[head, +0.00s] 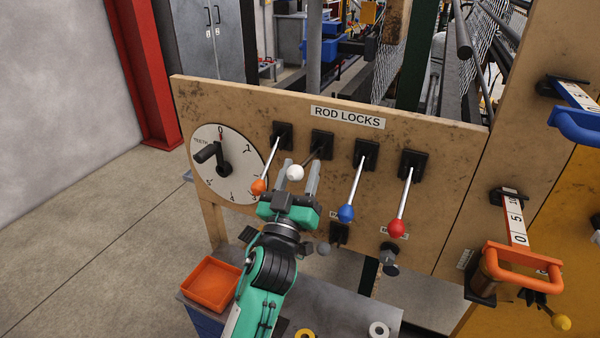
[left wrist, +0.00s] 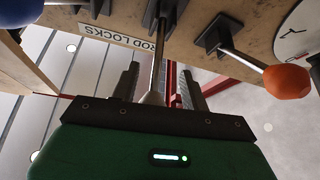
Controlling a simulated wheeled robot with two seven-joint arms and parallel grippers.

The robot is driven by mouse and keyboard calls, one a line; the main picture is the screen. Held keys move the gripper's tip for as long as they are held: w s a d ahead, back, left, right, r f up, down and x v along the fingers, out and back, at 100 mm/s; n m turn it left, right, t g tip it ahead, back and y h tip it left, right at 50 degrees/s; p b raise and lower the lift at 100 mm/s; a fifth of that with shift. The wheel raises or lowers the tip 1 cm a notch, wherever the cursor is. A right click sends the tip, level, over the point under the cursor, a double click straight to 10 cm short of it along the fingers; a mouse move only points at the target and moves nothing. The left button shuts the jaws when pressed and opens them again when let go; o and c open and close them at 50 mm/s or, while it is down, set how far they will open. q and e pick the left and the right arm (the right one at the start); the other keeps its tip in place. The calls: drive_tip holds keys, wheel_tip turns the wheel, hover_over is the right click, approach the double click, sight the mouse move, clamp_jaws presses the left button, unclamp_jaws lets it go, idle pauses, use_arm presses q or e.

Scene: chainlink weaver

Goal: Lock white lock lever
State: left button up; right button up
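The white lock lever has a white ball knob (head: 295,173) and a short-looking rod from its black mount (head: 322,143) on the wooden panel. It stands out at a different angle from the other levers, with its knob higher. My left gripper (head: 299,176) is open, with one finger on each side of the white knob. In the left wrist view the white lever (left wrist: 153,92) lies between the two spread fingers (left wrist: 160,88), with gaps on both sides. The underside of the knob is hidden by the gripper. My right gripper is not in view.
The orange knob (head: 259,186) is close on the left. The blue (head: 346,213) and red (head: 396,228) knobs hang to the right under the ROD LOCKS label (head: 347,117). A dial (head: 240,180) is at left. An orange tray (head: 211,284) sits below; an orange handle (head: 522,256) is at right.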

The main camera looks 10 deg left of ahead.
use_arm(q)
drive_tip(key=shift+d, duration=0.15)
drive_tip(key=shift+s+f, duration=0.3)
drive_tip(key=shift+s, duration=0.1)
drive_tip(key=b+v, duration=0.3)
drive_tip(key=v, duration=0.9)
drive_tip(key=shift+s+b, duration=0.35)
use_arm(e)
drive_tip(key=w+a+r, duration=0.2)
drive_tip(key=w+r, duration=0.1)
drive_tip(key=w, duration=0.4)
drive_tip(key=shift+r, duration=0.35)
use_arm(q)
drive_tip(key=shift+c, duration=0.5)
